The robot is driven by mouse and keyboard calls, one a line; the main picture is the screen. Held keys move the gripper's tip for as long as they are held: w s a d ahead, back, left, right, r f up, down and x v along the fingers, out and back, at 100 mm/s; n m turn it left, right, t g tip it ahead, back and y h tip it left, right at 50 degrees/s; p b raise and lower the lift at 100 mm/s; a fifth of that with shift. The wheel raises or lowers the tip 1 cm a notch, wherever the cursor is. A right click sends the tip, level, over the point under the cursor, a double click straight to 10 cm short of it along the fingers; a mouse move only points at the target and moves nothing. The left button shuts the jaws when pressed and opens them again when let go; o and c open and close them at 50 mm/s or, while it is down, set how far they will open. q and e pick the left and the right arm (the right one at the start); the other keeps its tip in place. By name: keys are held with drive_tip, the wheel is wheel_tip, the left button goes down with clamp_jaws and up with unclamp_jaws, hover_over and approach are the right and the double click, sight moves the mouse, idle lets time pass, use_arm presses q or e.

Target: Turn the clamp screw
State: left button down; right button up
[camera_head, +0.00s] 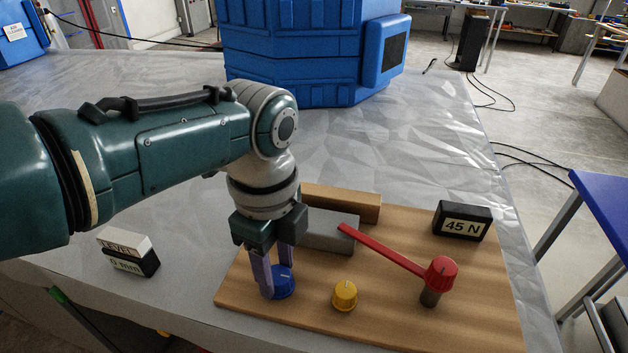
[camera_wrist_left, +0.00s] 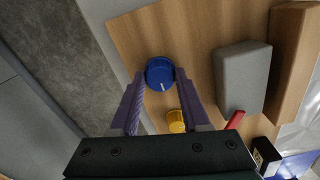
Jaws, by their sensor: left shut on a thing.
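A blue knob (camera_head: 284,282) with a pale mark stands on the wooden board (camera_head: 460,325), near its left front edge. My left gripper (camera_head: 277,278) reaches down from above, shut on the blue knob, with a purple finger on either side. The blue knob also shows between the fingertips in the left wrist view (camera_wrist_left: 160,72). A yellow knob (camera_head: 345,295) stands to its right. A red knob with a long red lever (camera_head: 385,250) sits on a dark post farther right. Which of these is the clamp screw I cannot tell. My right gripper is not in view.
A grey block (camera_head: 330,232) and a wooden bar (camera_head: 345,202) lie behind the knobs. A black display reading 45 N (camera_head: 462,221) is at the board's back right. A display marked LEVEL (camera_head: 128,253) stands left of the board. A large blue case (camera_head: 300,60) stands behind.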

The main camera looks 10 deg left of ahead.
sight(277, 274)
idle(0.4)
use_arm(q)
drive_tip(key=shift+c, duration=1.9)
unclamp_jaws()
drive_tip(key=shift+r+p, duration=0.35)
drive_tip(key=shift+r, duration=0.1)
wheel_tip(277, 274, up, 8)
drive_tip(key=p, duration=0.3)
drive_tip(key=shift+f, duration=0.2)
drive_tip(key=shift+r, duration=0.7)
